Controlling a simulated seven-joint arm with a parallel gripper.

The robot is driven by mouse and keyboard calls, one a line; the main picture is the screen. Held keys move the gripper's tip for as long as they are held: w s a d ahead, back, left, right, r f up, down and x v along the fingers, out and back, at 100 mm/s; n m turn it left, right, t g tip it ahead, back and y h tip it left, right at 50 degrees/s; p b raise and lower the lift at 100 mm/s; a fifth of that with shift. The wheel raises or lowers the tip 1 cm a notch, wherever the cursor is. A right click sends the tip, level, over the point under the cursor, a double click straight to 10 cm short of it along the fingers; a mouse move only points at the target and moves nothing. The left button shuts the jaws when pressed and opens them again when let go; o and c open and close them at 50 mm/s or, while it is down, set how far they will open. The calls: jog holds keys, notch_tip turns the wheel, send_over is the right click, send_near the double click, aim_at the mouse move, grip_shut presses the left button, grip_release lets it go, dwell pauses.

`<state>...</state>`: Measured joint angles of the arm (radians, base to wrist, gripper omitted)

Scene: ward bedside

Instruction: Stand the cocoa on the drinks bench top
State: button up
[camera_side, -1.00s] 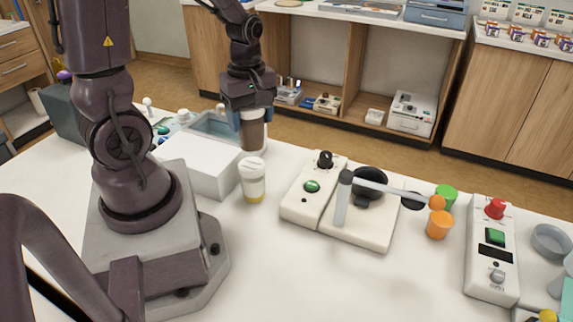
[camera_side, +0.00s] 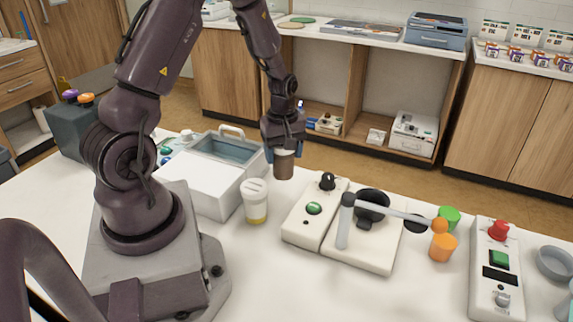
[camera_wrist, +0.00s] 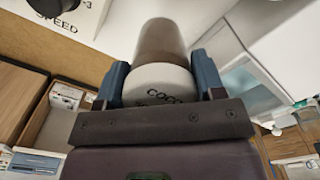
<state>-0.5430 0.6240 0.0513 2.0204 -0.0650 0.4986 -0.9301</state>
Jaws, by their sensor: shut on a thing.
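The cocoa (camera_side: 284,166) is a brown cup with a pale lid, and my gripper (camera_side: 284,150) is shut on it near the lid. In the side view it hangs upright behind the white machine; I cannot tell whether its base touches anything. In the wrist view the cocoa (camera_wrist: 162,50) sits between both fingers of my gripper (camera_wrist: 162,82), and its lid shows the letters "COCO". I cannot tell which surface is the drinks bench top.
A white cup with a yellow band (camera_side: 255,203) stands beside a white box (camera_side: 203,180). The machine with a green button (camera_side: 312,212) and a grey lever arm (camera_side: 392,209) is to the right.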

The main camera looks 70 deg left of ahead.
aim_at(287, 165)
jog(key=shift+w+a+f, duration=0.25)
jog(key=shift+w+f, duration=0.15)
jog(key=shift+f, duration=0.15)
jog(key=shift+w+a+f, duration=0.1)
jog(key=shift+w+f, duration=0.05)
jog(key=shift+f, duration=1.55)
jog(key=shift+f, duration=0.2)
jog(key=o, duration=1.1)
jog(key=shift+c, duration=0.2)
jog(key=shift+r, duration=0.1)
